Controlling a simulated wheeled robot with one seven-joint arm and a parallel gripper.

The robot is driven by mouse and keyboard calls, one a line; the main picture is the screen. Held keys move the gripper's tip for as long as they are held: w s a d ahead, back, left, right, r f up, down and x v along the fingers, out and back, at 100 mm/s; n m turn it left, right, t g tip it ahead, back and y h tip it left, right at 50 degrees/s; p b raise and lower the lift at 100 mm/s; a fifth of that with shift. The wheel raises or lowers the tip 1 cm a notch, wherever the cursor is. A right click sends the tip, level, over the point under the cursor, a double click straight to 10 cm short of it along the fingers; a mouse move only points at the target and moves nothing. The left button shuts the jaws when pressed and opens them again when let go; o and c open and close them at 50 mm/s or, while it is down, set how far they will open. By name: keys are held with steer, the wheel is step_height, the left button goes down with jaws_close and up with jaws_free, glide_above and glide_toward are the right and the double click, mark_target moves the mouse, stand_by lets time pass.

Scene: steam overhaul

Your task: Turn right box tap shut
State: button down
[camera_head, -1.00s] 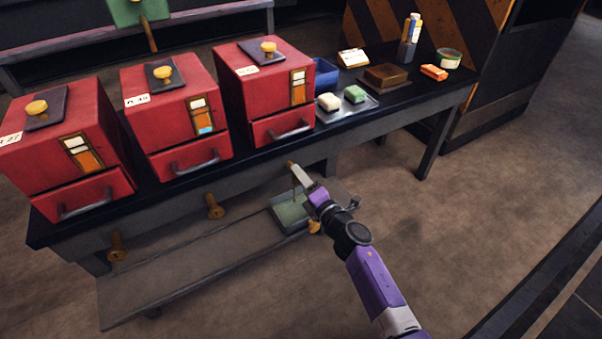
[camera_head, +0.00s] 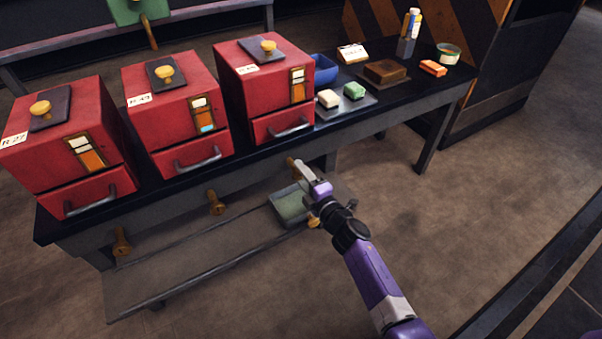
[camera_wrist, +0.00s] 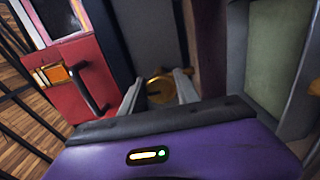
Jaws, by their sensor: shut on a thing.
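The right box (camera_head: 262,90) is a red box with a yellow knob on its lid and a drawer below, at the right end of the row. Its brass tap (camera_head: 291,167) sticks out from the bench front below it, mostly covered by my gripper in the head view. My gripper (camera_head: 299,168) is at the tap. In the wrist view the brass tap (camera_wrist: 160,88) lies between the two fingers of my gripper (camera_wrist: 158,90), which are shut on it. I cannot tell the tap's exact angle.
Two more red boxes (camera_head: 180,110) (camera_head: 68,150) stand to the left, with brass taps (camera_head: 215,203) (camera_head: 122,243) below them. A greenish tray (camera_head: 288,206) sits on the lower shelf under my gripper. Soap bars (camera_head: 354,91) and a bottle (camera_head: 411,25) are on the bench. The floor at right is clear.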

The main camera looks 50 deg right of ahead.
steer(key=c, duration=0.9)
jaws_free()
steer(key=shift+s, duration=0.1)
steer(key=v, duration=0.7)
steer(key=shift+s+a+p, duration=0.1)
steer(key=shift+s+p, duration=0.25)
steer(key=shift+p, duration=0.05)
